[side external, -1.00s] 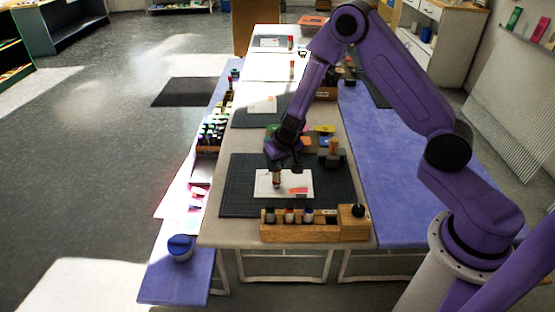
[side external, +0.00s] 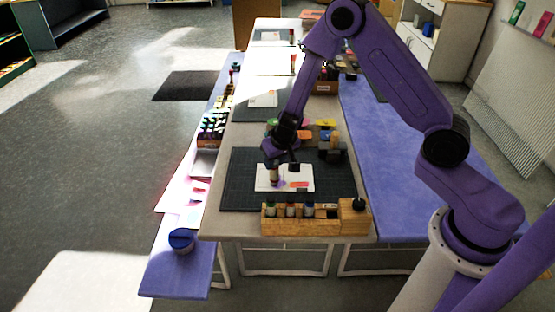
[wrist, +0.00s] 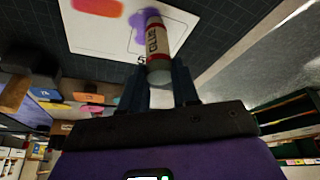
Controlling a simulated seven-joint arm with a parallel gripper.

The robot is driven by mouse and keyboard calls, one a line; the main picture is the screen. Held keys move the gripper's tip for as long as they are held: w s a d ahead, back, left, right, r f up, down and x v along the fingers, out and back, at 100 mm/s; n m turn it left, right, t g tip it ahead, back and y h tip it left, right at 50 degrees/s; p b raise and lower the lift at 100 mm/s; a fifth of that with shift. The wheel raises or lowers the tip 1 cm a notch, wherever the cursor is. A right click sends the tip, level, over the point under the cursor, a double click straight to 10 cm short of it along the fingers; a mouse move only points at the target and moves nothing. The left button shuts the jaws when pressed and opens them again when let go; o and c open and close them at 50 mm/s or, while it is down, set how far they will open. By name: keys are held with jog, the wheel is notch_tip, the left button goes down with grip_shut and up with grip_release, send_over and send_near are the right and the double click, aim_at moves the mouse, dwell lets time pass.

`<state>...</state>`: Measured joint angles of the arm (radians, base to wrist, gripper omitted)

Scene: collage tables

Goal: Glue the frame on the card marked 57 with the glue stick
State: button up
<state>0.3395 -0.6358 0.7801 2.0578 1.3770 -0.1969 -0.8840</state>
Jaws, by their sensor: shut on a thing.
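My gripper (side external: 283,157) is shut on a glue stick (side external: 274,174), which it holds over the left part of a white card (side external: 304,172). In the wrist view the glue stick (wrist: 155,42) has a white label reading GLUE and red bands, and sits between the fingers (wrist: 159,82). Its far end meets a purple smear (wrist: 138,18) on the card (wrist: 88,32), inside a thin printed outline. A digit like 5 shows beside the stick; the rest of the number is hidden. An orange patch (wrist: 97,6) lies on the card apart from the smear.
The card lies on a dark cutting mat (side external: 238,190). A wooden holder (side external: 285,226) with several sticks stands at the mat's front edge. A dark block (side external: 333,153) and coloured items (side external: 325,127) stand behind the mat.

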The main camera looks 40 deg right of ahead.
jog(key=shift+w+a, duration=0.5)
jog(key=shift+w+d, duration=0.5)
jog(key=shift+d, duration=0.1)
jog(key=shift+w+d, duration=0.1)
jog(key=shift+w+d, duration=0.45)
jog(key=shift+d, duration=0.1)
jog(key=shift+w+d+f, duration=0.1)
jog(key=shift+w+d, duration=0.4)
jog(key=shift+d, duration=0.05)
jog(key=shift+w+d, duration=0.1)
